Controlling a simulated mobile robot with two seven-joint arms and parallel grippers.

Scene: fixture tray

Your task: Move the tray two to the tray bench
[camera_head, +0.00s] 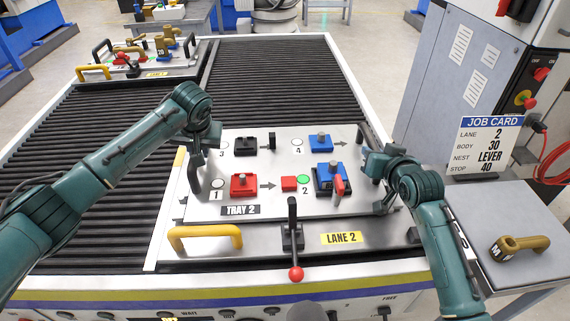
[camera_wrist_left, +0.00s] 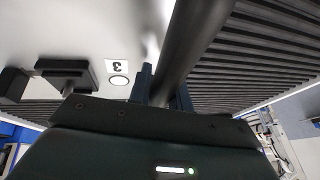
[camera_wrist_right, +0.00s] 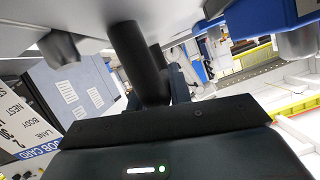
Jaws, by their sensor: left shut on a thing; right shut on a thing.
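Tray two (camera_head: 262,208) is a light grey plate labelled TRAY 2, in lane 2 at the near end of the roller conveyor. It carries red, black and blue fixtures at numbered spots 1 to 4. My left gripper (camera_head: 197,160) is shut on the dark handle at the tray's left side; the handle (camera_wrist_left: 192,40) also shows in the left wrist view. My right gripper (camera_head: 376,180) is shut on the dark handle at the right side; that handle (camera_wrist_right: 135,60) shows in the right wrist view. I cannot tell whether the tray is raised off the lane plate.
A lane plate labelled LANE 2 (camera_head: 385,238) has a yellow handle (camera_head: 205,232) and a red-knobbed lever (camera_head: 293,240) in front. Another loaded tray (camera_head: 150,76) sits at the far left. A grey side table (camera_head: 500,215) holds a job card (camera_head: 488,140) and a brass part (camera_head: 520,245).

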